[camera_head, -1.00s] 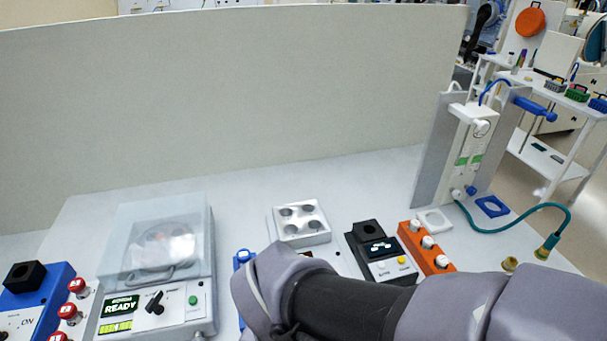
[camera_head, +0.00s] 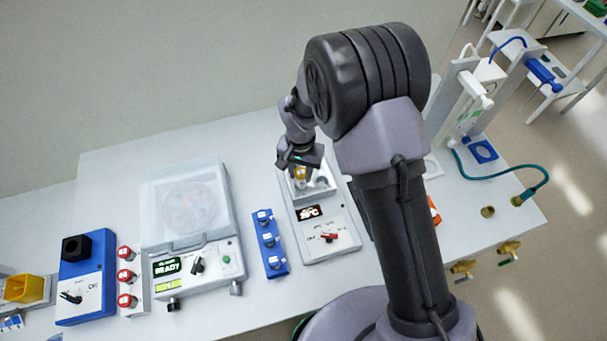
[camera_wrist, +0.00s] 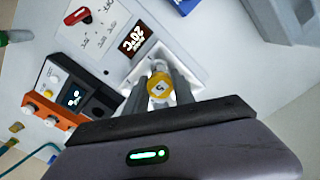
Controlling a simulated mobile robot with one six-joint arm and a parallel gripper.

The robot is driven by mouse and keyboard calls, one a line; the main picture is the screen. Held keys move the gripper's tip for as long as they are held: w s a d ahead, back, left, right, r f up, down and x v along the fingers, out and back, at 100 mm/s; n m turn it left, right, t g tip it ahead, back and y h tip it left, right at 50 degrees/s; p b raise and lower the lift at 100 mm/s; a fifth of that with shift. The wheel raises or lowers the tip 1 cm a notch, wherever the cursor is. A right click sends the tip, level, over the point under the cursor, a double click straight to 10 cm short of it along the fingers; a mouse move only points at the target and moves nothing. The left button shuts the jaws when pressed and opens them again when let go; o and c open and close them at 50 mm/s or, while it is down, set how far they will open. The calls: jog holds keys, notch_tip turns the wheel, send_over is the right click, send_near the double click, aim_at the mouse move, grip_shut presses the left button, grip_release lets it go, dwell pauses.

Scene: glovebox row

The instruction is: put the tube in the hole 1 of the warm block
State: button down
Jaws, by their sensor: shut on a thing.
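My gripper (camera_head: 299,168) is over the white block (camera_head: 325,191) of a unit whose dark display (camera_head: 310,212) seems to read 20°C. It is shut on the tube, whose yellow cap (camera_head: 301,174) shows between the fingers. In the wrist view the cap (camera_wrist: 160,87) carries a dark mark like a 5, with a grey finger on either side. The white block (camera_wrist: 188,68) lies behind it. The tube's body is mostly hidden, so I cannot tell whether its lower end is in a hole. The block's holes and any numbers are mostly covered.
A blue rack (camera_head: 269,243) with white-capped items stands left of the unit. A clear-lidded machine (camera_head: 190,215) reading READY is farther left. In the wrist view, a dark unit (camera_wrist: 72,96) and an orange rack (camera_wrist: 46,112) stand close by on the other side.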

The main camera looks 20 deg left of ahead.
aim_at(301, 181)
notch_tip(301, 181, down, 4)
jog(key=shift+f, duration=0.1)
jog(key=shift+f+b, duration=0.15)
jog(key=shift+b, duration=0.15)
jog(key=c, duration=1.1)
grip_release()
jog(key=shift+o, duration=0.2)
